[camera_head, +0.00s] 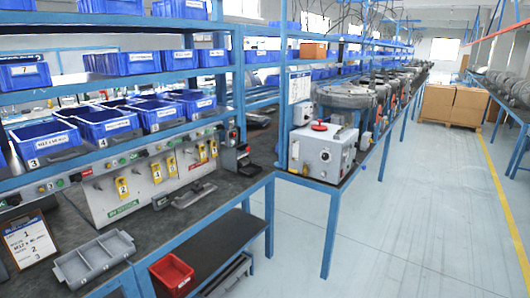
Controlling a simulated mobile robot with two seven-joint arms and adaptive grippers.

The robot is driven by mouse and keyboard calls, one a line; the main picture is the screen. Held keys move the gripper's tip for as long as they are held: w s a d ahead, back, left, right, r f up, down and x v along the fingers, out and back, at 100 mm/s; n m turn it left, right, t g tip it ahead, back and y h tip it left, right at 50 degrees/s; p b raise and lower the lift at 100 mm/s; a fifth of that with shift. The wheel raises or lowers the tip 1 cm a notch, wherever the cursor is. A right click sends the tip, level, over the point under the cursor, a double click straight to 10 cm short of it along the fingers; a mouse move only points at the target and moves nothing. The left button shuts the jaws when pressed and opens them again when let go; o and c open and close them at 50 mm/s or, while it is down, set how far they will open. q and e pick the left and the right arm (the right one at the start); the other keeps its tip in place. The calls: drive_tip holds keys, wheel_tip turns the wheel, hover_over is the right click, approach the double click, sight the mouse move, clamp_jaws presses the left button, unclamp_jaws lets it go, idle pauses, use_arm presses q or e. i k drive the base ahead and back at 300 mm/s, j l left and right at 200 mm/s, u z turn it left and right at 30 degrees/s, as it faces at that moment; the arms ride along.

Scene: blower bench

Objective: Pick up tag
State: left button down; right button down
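Several yellow tags with black numbers hang in a row on the grey upright panel (140,198) of the bench. The nearest tag (123,188) is marked 2. Another tag (156,172) stands farther along, and a tag (171,165) hangs just beyond it. Two more tags (202,152) (213,148) hang close together near the panel's far end. The numbers on the farther tags are too small to read surely. Neither of my grippers is in view.
A clipboard (30,240) leans at the lower left beside a grey divided tray (95,258). Blue bins (106,124) fill the shelves above. A dark tool (189,195) lies before the panel. A red bin (171,274) sits lower.

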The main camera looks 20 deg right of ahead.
sight(202, 153)
drive_tip(key=z, duration=0.2)
drive_tip(key=i+l, duration=0.25)
drive_tip(key=l, duration=0.15)
drive_tip(key=i+l, duration=0.3)
drive_tip(key=i+l+u, duration=0.1)
drive_tip(key=i+l, duration=0.15)
drive_tip(key=l, duration=0.2)
drive_tip(key=i+l, duration=0.5)
drive_tip(key=l, duration=0.25)
